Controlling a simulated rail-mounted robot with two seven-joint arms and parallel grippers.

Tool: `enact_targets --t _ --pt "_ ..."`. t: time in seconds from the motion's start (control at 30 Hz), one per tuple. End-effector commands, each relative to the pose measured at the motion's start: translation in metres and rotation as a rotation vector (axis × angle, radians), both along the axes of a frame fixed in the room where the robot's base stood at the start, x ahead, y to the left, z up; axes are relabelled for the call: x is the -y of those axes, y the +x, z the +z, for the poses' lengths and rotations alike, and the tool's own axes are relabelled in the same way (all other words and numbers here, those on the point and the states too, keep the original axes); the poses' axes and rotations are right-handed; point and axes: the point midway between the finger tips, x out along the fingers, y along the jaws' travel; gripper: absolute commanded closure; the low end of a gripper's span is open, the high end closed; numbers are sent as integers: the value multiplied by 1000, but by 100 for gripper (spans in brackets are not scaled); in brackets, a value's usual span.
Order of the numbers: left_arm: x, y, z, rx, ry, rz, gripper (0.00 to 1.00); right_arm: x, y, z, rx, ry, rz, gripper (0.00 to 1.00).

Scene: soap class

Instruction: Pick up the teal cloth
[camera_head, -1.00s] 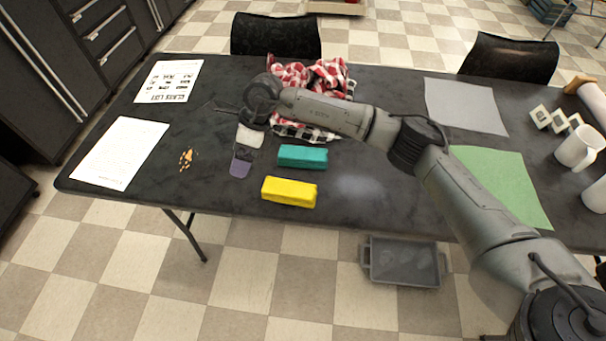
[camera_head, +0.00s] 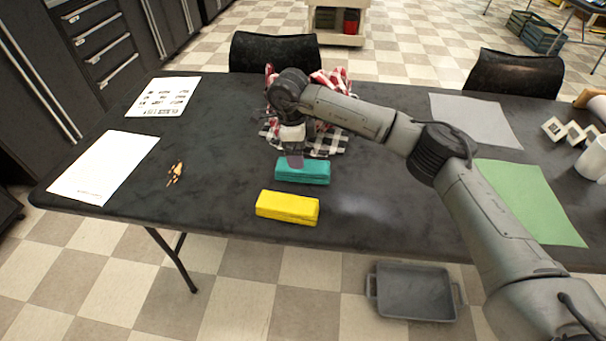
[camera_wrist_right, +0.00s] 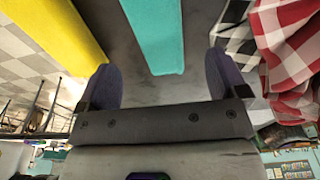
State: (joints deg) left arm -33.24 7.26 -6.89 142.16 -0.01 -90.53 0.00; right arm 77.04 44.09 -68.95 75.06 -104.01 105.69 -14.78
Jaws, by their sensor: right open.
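The teal cloth (camera_head: 305,172) looks like a small folded block and lies on the dark table just behind the yellow block. My right gripper (camera_head: 294,161) is over its left part in the head view, and partly hides it. In the right wrist view my right gripper (camera_wrist_right: 162,82) is open and empty between its fingers. The teal cloth (camera_wrist_right: 158,32) shows there just beyond the fingertips, lined up with the gap between them. Whether the fingers touch it cannot be told. My left gripper is not in view.
A yellow block (camera_head: 287,207) lies in front of the teal cloth, and a red-and-black checked cloth pile (camera_head: 334,140) behind it. Papers (camera_head: 105,168) and orange-brown crumbs (camera_head: 175,174) lie at left. A green sheet (camera_head: 530,203) and a grey sheet (camera_head: 475,119) lie at right.

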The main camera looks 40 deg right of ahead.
Motion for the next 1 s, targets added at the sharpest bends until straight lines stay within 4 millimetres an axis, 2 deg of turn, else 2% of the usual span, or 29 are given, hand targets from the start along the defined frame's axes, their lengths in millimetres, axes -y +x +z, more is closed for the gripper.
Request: enact_targets --t 0.03,0.37,0.7,1.0 --pt "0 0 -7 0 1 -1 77 1 -1 -12 -2 -1 0 8" --pt "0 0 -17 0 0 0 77 3 -4 -30 0 0 -1 8" --pt "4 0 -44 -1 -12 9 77 6 -9 -70 -1 1 0 8" --pt "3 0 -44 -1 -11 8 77 6 -10 -71 -1 1 0 10"
